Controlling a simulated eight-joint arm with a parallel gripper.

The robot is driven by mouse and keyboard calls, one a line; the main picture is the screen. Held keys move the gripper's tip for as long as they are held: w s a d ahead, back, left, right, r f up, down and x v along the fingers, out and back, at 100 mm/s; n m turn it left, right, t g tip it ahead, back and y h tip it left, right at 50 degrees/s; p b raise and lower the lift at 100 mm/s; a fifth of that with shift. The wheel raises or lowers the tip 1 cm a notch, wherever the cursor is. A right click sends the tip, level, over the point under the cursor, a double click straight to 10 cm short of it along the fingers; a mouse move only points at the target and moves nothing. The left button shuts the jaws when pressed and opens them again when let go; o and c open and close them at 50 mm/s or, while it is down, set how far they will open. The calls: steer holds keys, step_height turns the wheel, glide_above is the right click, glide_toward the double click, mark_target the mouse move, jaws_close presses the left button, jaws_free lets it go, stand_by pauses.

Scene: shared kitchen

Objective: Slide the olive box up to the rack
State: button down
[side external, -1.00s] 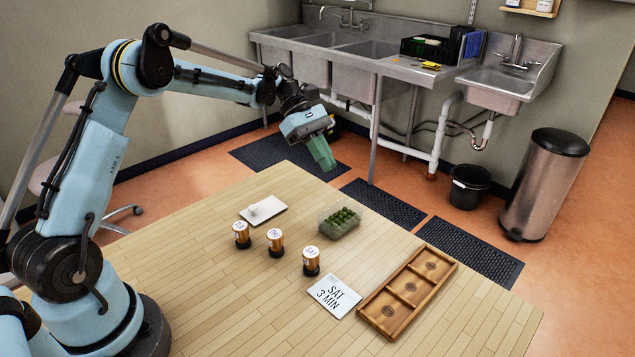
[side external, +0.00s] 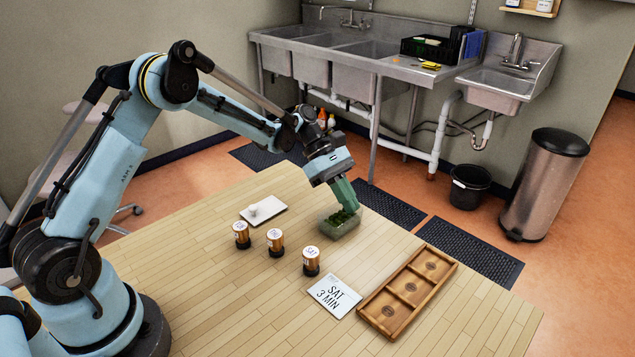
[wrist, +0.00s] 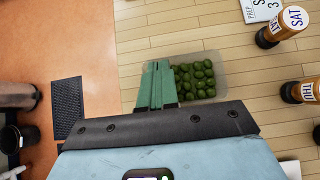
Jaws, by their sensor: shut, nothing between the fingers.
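The olive box (side external: 343,229) is a clear tub of green olives on the wooden table. It also shows in the wrist view (wrist: 218,78). My gripper (side external: 349,210) is shut and empty, its green fingers pointing down at the box's far side. In the wrist view, my gripper's fingers (wrist: 157,68) overlap the left end of the box and hide part of it. I cannot tell whether they touch it. The rack (side external: 389,309), a wooden tray with three empty compartments, lies to the right and nearer the camera, apart from the box.
Three labelled jars (side external: 242,236) (side external: 275,243) (side external: 311,262) stand left of and in front of the box. A white board (side external: 270,214) lies behind them. Bare table separates box and rack.

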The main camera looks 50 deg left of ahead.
steer(key=d, duration=1.2)
steer(key=shift+d, duration=0.2)
steer(key=shift+r, duration=0.1)
